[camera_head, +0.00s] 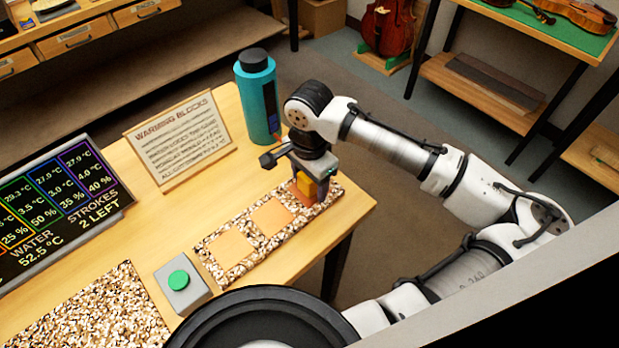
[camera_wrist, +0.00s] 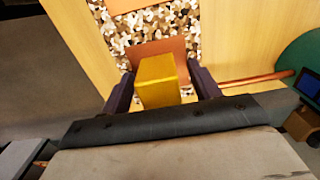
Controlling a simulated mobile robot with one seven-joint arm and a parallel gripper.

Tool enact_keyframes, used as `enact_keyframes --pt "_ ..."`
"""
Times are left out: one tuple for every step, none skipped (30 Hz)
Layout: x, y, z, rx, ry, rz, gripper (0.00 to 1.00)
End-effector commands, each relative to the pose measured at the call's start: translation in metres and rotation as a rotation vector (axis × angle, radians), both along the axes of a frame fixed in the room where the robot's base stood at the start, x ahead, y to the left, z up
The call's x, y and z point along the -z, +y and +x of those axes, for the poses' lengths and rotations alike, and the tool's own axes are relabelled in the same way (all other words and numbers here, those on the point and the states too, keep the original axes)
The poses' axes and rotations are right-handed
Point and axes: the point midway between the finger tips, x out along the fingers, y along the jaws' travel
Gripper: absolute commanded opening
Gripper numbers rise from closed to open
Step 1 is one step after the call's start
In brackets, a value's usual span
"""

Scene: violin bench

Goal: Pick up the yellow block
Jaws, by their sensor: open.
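The yellow block (camera_head: 306,183) stands on an orange square at the far right end of a speckled strip (camera_head: 291,228) on the wooden table. My gripper (camera_head: 312,187) is lowered over it from above. In the wrist view the yellow block (camera_wrist: 158,80) lies between the two dark fingers of my gripper (camera_wrist: 162,88), one on each side. The fingers are open, with a small gap showing beside the block. The block's lower part is partly hidden by my gripper in the head view.
A teal bottle (camera_head: 257,98) stands close behind my gripper. A sign (camera_head: 180,141), a screen (camera_head: 60,205) and a grey box with a green button (camera_head: 181,286) are on the table. Two empty orange squares (camera_head: 271,217) lie on the strip. The table's right edge is near.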

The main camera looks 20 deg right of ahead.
Motion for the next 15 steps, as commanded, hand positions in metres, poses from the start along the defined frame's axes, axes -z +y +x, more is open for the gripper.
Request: enact_keyframes --pt "0.0001 -0.0001 0.0000 0.000 0.000 0.000 0.62" --pt "0.0001 -0.0001 0.0000 0.000 0.000 0.000 0.62" --pt "0.0000 -0.0002 0.0001 0.000 0.000 0.000 0.62" --pt "0.0000 -0.0002 0.0001 0.000 0.000 0.000 0.58" --pt "-0.0001 -0.0002 0.0001 0.000 0.000 0.000 0.54" --pt "-0.0001 -0.0002 0.0001 0.000 0.000 0.000 0.49" --pt "-0.0002 -0.0002 0.0001 0.000 0.000 0.000 0.45" --pt "-0.0002 -0.0002 0.0001 0.000 0.000 0.000 0.41" --pt "-0.0002 -0.0002 0.0001 0.000 0.000 0.000 0.36" --pt "-0.0003 -0.0002 0.0001 0.000 0.000 0.000 0.32" --pt "-0.0003 -0.0002 0.0001 0.000 0.000 0.000 0.28" --pt "-0.0003 -0.0002 0.0001 0.000 0.000 0.000 0.23" --pt "-0.0004 -0.0002 0.0001 0.000 0.000 0.000 0.19" --pt "-0.0004 -0.0002 0.0000 0.000 0.000 0.000 0.15" --pt "-0.0004 -0.0002 0.0001 0.000 0.000 0.000 0.10"
